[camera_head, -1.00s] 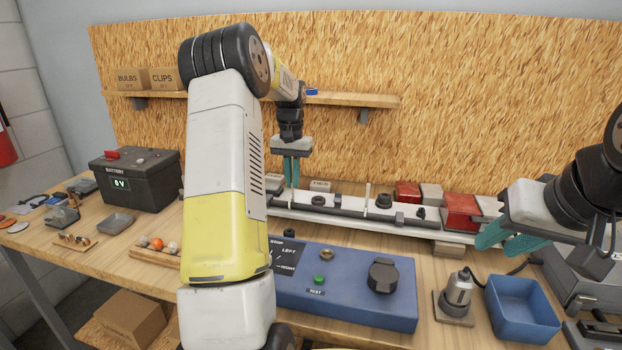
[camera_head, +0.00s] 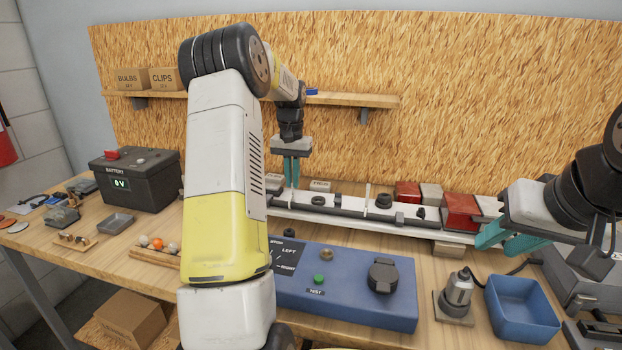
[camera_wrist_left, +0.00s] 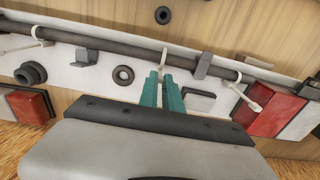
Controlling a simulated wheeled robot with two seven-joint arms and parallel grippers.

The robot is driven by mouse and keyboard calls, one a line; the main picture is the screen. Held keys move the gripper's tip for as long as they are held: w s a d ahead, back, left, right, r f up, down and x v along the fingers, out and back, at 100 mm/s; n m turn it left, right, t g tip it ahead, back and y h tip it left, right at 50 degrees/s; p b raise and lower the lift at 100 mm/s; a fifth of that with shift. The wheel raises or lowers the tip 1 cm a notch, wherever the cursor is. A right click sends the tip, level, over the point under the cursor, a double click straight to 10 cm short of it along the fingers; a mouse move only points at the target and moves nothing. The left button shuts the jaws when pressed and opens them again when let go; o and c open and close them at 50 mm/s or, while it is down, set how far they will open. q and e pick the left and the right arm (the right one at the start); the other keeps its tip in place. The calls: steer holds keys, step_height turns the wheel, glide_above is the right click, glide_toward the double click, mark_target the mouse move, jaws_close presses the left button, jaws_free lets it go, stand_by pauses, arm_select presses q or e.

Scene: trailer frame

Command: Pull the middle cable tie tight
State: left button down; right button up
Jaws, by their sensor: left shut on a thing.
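The middle cable tie (camera_wrist_left: 164,57) is a pale strap on the dark cable (camera_wrist_left: 118,42), seen in the left wrist view. Its tail stands between the fingertips of my left gripper (camera_wrist_left: 163,78), which is shut on it. In the head view my left gripper (camera_head: 291,172) points down at the white rail (camera_head: 345,218). Another tie (camera_wrist_left: 38,35) is to the left in the wrist view and one more (camera_wrist_left: 248,98) to the right. My right gripper (camera_head: 508,243) is open and empty at the rail's right end.
A grommet (camera_wrist_left: 123,75) and a grey clip (camera_wrist_left: 202,65) flank the held tie. Red lamps (camera_head: 460,212) stand at the rail's right. A blue test box (camera_head: 345,290) and blue bin (camera_head: 520,308) stand in front. A shelf (camera_head: 350,99) hangs behind.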

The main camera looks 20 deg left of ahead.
arm_select(q)
steer(key=shift+r, duration=1.35)
steer(key=c, duration=1.5)
jaws_free()
step_height(320, 180, up, 8)
steer(key=shift+f, duration=0.15)
